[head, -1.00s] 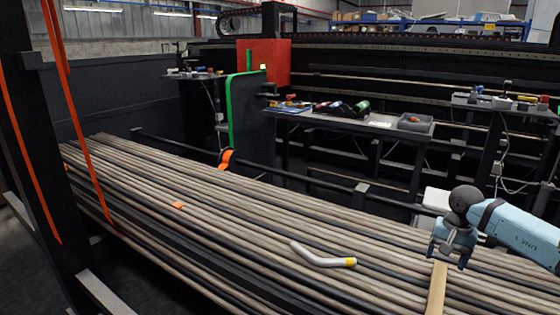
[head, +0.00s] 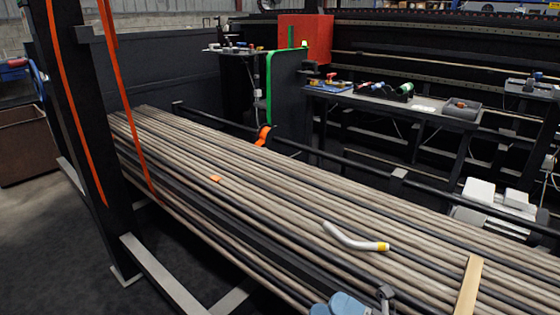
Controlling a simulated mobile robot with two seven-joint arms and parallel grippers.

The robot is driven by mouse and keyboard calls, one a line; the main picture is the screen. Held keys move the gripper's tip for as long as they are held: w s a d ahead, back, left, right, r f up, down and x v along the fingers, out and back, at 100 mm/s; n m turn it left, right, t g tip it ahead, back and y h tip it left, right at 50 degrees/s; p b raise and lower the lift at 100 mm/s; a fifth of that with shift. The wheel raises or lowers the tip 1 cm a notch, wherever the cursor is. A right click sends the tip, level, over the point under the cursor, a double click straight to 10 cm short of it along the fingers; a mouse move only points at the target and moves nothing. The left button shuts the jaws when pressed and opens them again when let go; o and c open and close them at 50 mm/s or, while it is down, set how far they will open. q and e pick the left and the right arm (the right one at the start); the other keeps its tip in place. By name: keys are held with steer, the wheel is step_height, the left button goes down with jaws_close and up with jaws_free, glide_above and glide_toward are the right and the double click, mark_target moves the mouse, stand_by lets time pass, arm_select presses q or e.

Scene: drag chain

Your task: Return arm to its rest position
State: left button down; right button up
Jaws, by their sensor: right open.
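My right gripper (head: 348,303) shows only in part at the bottom edge of the head view, as light blue and dark grey pieces over the front of the rod stack. It is open; most of it and its arm lie below the picture. No object shows in it. My left gripper is not in view. A bent white tube (head: 350,240) with a yellow band at its right end lies on the stack of long brown and black rods (head: 260,200), apart from and above the gripper in the picture.
A wooden slat (head: 468,286) lies across the rods at right. A black post (head: 85,130) with orange straps stands at left. Behind the rods are a workbench (head: 390,108) with tools and a red panel (head: 305,38). Dark floor (head: 70,250) is clear at lower left.

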arm_select(q)
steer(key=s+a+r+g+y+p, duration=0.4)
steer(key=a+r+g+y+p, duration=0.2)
steer(key=p, duration=3.2)
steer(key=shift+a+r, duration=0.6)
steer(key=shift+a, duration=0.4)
arm_select(e)
steer(key=s+d+r+m+h, duration=0.3)
steer(key=s+d+m+h, duration=0.2)
steer(key=m, duration=1)
steer(key=s+d+r+m+h, duration=0.4)
steer(key=d+m+h, duration=0.2)
steer(key=m+h, duration=0.6)
steer(key=m, duration=0.3)
steer(key=shift+s+d+t+h, duration=0.15)
steer(key=shift+s+t+h, duration=0.15)
steer(key=shift+s+t, duration=0.1)
